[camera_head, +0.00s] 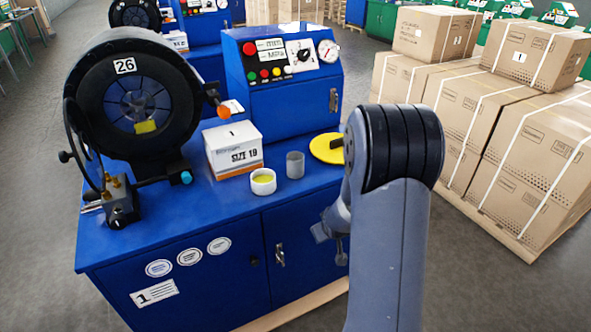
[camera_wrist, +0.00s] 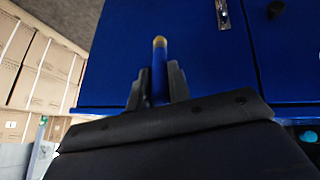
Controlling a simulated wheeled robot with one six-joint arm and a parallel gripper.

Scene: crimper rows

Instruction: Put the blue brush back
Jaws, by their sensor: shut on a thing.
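In the wrist view my gripper (camera_wrist: 160,82) is shut on the blue brush (camera_wrist: 160,64). The brush stands up between the fingers, with a tan tip at its far end and the blue cabinet front behind it. In the head view my gripper (camera_head: 330,232) shows only partly, beside my arm and in front of the cabinet doors, below the bench top; I cannot make out the brush there. On the bench top (camera_head: 215,205) stand a grey cup (camera_head: 295,166) and a white tub with yellow contents (camera_head: 263,183).
A SIZE 19 box (camera_head: 233,150) stands behind the tub. A yellow disc (camera_head: 327,149) lies at the bench's right, partly behind my arm. The black crimper (camera_head: 130,95) fills the left. Stacked cartons (camera_head: 535,135) stand to the right. The bench's front edge is clear.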

